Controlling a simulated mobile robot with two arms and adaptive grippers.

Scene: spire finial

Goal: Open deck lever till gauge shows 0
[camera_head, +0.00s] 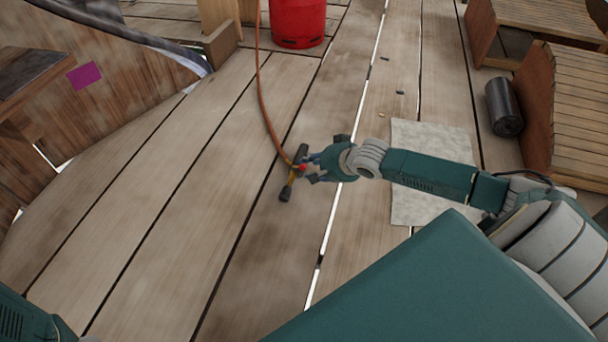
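No gauge can be made out in the head view, and no part is clearly a deck lever. My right gripper (308,168) reaches in from the right, at the middle of the view. Its fingertips are at a small dark tool with a black handle (286,192) and red and yellow parts. An orange hose (264,100) runs from this tool up to the top edge. The fingers overlap the tool, so whether they grip it is unclear. A teal part of mine shows at the lower left; my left gripper is out of view.
A red cylinder (297,22) stands at the top. Slatted wooden furniture (575,110) and a dark roll (503,107) are at the right. A pale mat (432,140) lies under my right arm. A curved wooden wall (110,95) borders the left. The plank floor (150,200) at left is clear.

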